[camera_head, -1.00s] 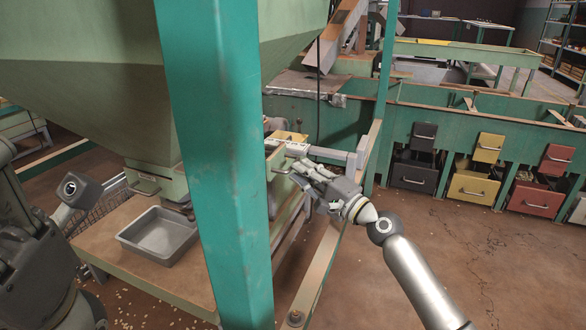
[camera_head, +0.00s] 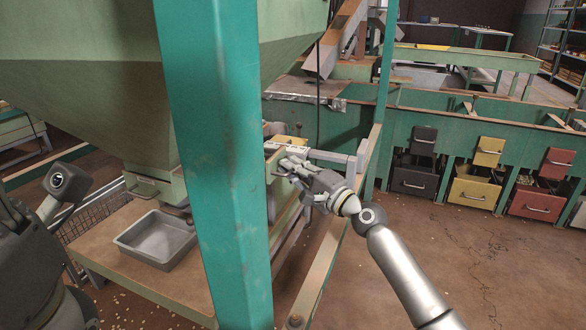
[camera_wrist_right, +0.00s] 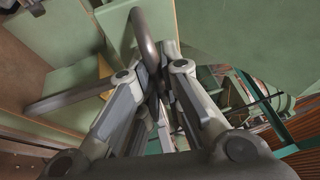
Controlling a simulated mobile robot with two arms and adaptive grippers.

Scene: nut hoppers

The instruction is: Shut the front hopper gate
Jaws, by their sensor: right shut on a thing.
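My right gripper (camera_head: 287,166) is shut on a bent metal bar handle, just right of the teal post. In the right wrist view the brown handle (camera_wrist_right: 146,38) passes between the closed fingers (camera_wrist_right: 158,84). The handle is fixed to a pale green plate (camera_wrist_right: 118,18) that looks like the hopper gate; in the head view the post hides much of this gate. How far the gate stands open cannot be told. The big green hopper (camera_head: 85,90) fills the upper left. My left arm shows at the left edge, but its gripper is out of view.
The teal post (camera_head: 212,170) stands close to my right gripper. A grey metal tray (camera_head: 157,240) sits on a wooden-topped table (camera_head: 120,255) below the hopper's chute, which has a small handle (camera_head: 145,186). Black, yellow and red drawers line the right; open floor lies before them.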

